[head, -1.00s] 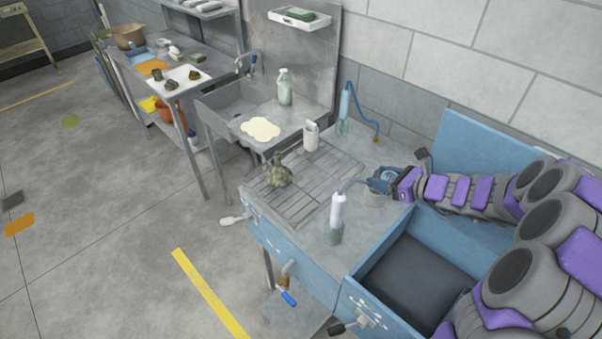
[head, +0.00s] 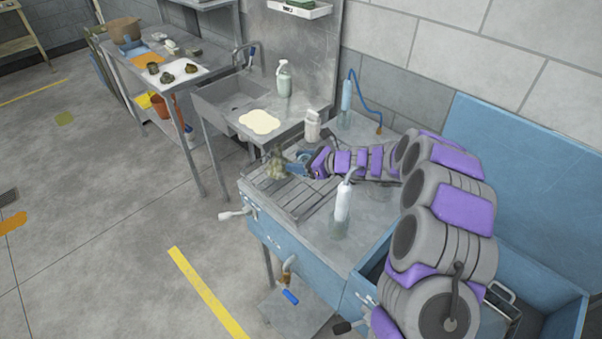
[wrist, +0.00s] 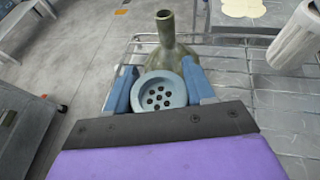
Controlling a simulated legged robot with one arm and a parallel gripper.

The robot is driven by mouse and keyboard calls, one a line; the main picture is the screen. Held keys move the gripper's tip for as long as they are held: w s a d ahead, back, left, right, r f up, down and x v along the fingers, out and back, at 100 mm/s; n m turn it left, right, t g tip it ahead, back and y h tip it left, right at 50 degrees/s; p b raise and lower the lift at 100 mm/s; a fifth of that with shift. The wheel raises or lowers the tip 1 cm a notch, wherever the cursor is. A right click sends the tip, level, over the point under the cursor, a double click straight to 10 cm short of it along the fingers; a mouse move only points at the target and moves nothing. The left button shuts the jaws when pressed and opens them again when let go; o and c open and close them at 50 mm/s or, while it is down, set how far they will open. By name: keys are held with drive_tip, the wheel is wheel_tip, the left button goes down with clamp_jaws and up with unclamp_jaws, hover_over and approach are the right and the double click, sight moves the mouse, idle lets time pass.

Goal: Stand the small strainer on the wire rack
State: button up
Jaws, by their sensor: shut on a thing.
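The small strainer (wrist: 158,97) is a round grey-blue cup with several dark holes in its base. My gripper (wrist: 160,92) is shut on it, with one blue finger on either side. In the head view my gripper (head: 298,167) is over the left part of the wire rack (head: 302,203); the strainer is hard to make out there. An olive funnel-like piece with its neck up (wrist: 166,38) stands on the rack just beyond the strainer; it also shows in the head view (head: 276,163). I cannot tell whether the strainer touches the rack or this piece.
A white canister (head: 312,126) stands at the rack's far edge. A white bottle with a spout (head: 343,202) stands on the bench in front of my arm. A cream patch (head: 260,121) lies beside the sink. The near right part of the rack is clear.

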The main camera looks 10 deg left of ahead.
sight(300, 180)
drive_tip(key=shift+a+f, duration=0.15)
drive_tip(key=shift+f, duration=0.45)
drive_tip(key=f, duration=0.1)
drive_tip(key=d+f+b, duration=0.1)
drive_tip(key=f, duration=0.1)
drive_tip(key=shift+r, duration=0.15)
drive_tip(key=o, duration=1.1)
drive_tip(key=shift+a, duration=0.3)
drive_tip(key=shift+d, duration=0.2)
drive_tip(key=shift+d+r, duration=0.1)
drive_tip(key=shift+d, duration=0.1)
drive_tip(key=p+v, duration=0.2)
drive_tip(key=v, duration=0.9)
drive_tip(key=shift+s+d, duration=0.25)
